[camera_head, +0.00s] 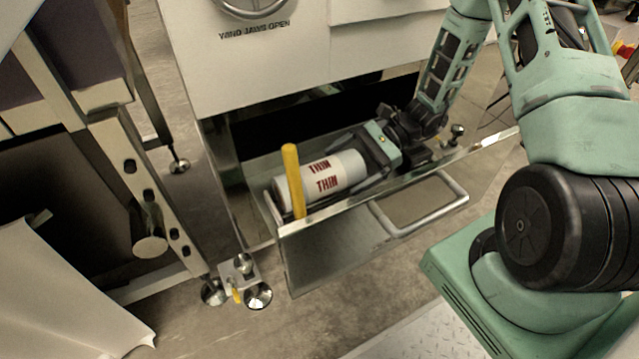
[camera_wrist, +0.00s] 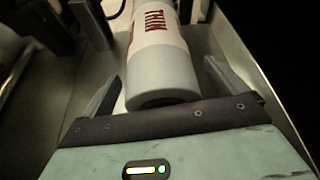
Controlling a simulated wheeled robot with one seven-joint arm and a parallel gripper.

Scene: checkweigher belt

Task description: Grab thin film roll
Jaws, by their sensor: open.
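The thin film roll (camera_head: 335,177) is a white cylinder with red "THIN" lettering, lying on its side in the open metal drawer (camera_head: 330,262). In the wrist view the roll (camera_wrist: 160,55) lies lengthwise ahead of my gripper, its near end between the fingers. My gripper (camera_head: 362,160) is low in the drawer at the roll's right end. In the wrist view my gripper (camera_wrist: 163,92) is open, with one finger on each side of the roll and gaps showing.
A yellow post (camera_head: 293,181) stands at the drawer's left end, beside the roll. The drawer front has a bar handle (camera_head: 440,205). A white cabinet front (camera_head: 265,65) overhangs the drawer. A metal frame with feet (camera_head: 258,296) stands at left.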

